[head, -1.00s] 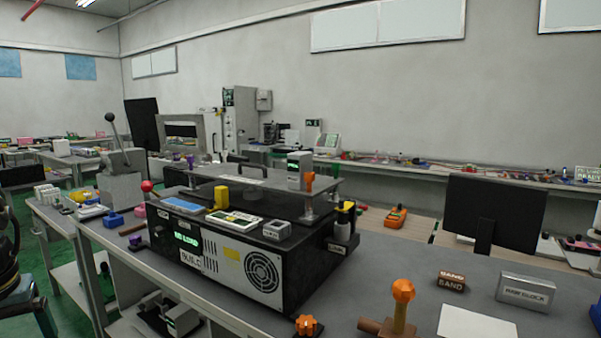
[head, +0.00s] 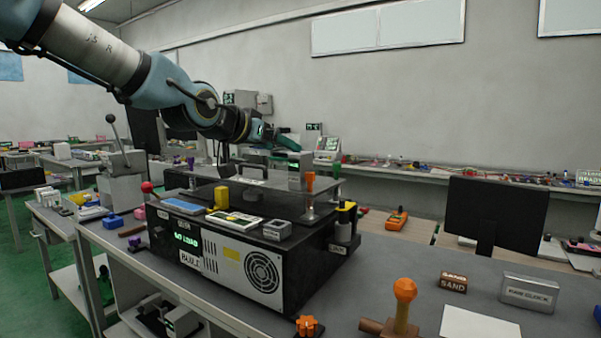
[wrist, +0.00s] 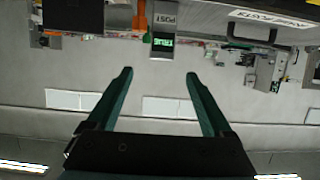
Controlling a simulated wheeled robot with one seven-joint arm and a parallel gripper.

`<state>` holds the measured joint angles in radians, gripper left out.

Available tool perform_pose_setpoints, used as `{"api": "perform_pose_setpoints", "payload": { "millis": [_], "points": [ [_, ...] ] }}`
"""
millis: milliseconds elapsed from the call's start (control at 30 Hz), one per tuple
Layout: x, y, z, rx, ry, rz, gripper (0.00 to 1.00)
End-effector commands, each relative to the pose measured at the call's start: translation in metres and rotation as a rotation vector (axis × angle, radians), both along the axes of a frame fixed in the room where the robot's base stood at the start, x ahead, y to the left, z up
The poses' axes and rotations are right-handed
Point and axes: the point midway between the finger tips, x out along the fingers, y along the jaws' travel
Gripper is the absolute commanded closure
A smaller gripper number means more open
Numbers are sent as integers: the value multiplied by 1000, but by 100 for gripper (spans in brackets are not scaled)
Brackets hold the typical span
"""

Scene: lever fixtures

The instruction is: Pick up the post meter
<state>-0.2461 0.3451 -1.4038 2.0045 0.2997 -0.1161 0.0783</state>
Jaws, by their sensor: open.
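The post meter is a small grey box with a green-lit display. It shows at the top middle of the wrist view (wrist: 164,42), upside down with POST lettering. In the head view the grey meter (head: 307,172) stands on the raised shelf above the black machine, its top partly covered by my gripper. My gripper (head: 290,147) has come in from the upper left, its teal fingers close to the meter's top. In the wrist view my gripper (wrist: 160,74) is open, with nothing between the fingers; the meter lies beyond the tips.
The grey shelf plate (head: 345,187) lies over the black fan-fronted machine (head: 225,255). A yellow block (head: 221,198) and small devices sit on the machine's front top. A dark monitor (head: 492,215) stands at right.

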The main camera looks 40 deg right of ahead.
Motion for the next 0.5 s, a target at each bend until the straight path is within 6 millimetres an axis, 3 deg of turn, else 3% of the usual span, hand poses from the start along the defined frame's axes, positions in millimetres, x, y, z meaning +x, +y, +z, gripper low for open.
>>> {"api": "perform_pose_setpoints", "payload": {
  "millis": [500],
  "points": [
    [9,-40,-16,1,3,-2,15]
  ]
}}
